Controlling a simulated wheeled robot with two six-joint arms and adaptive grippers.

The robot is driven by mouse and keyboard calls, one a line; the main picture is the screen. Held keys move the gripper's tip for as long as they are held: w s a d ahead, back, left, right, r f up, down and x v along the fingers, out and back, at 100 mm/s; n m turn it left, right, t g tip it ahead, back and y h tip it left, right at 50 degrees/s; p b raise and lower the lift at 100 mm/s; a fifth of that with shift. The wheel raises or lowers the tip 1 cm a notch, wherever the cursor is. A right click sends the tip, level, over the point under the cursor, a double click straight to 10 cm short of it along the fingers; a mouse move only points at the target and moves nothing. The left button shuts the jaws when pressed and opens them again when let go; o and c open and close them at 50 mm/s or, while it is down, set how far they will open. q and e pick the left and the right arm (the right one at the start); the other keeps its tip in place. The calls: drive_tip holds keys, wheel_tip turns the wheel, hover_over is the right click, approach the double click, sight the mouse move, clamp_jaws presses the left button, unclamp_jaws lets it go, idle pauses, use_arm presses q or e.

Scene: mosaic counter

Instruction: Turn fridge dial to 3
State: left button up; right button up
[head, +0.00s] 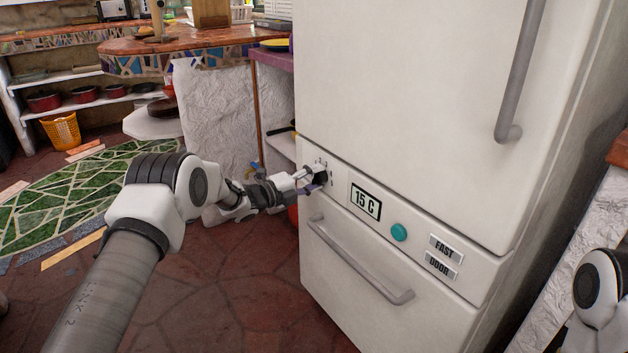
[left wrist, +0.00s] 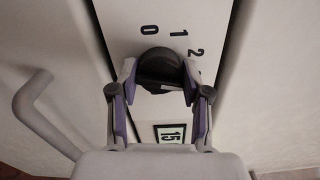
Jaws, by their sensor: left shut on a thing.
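The fridge dial (head: 321,178) is a small dark knob on the white fridge's control strip. In the left wrist view the dial (left wrist: 158,66) shows as a dark round knob, with the printed numbers 0, 1 and 2 around its far side. A 3 is not legible. My left gripper (head: 312,179) is at the dial, and in the left wrist view its fingers (left wrist: 157,86) are on both sides of the knob, shut on it. Which number the dial points to cannot be told. My right gripper is out of view; only part of my right arm shows.
The fridge (head: 410,110) has a display (head: 365,202) reading 15 C, a teal button (head: 399,232) and FAST and DOOR labels. A drawer handle (head: 360,265) lies below the dial. A mosaic counter (head: 180,45) stands behind on the left. Open red floor lies in front.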

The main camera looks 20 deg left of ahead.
use_arm(q)
drive_tip(key=shift+m, duration=0.5)
drive_tip(key=o, duration=1.1)
drive_tip(key=shift+o, duration=0.2)
drive_tip(key=v, duration=1.1)
drive_tip(key=shift+s+a, duration=0.25)
drive_tip(key=shift+s, duration=0.1)
